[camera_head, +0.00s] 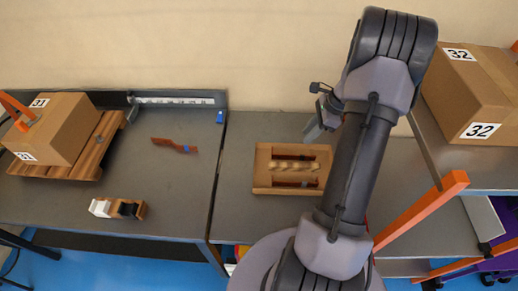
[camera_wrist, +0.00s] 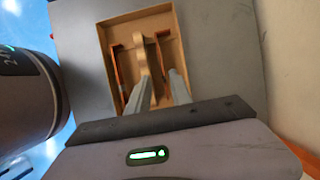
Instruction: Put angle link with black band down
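My gripper (camera_head: 318,128) hangs over the right back part of a shallow wooden tray (camera_head: 258,170). In the wrist view my gripper's two fingers (camera_wrist: 160,77) stand apart, pointing down into the tray (camera_wrist: 106,28). Two copper-coloured links lie in the tray: one left of the wooden divider (camera_wrist: 139,42), the left link (camera_wrist: 115,62), and one right of it, the right link (camera_wrist: 162,38). The right link runs toward the gap between my fingers; its near end is partly hidden. I cannot make out a black band on either tray link.
On the left table lie a copper link with a blue band (camera_head: 175,145) and a small piece with white and black parts (camera_head: 118,208). Box 31 (camera_head: 60,125) sits on a pallet (camera_head: 98,150). Box 32 (camera_head: 475,90) stands on a raised shelf at right.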

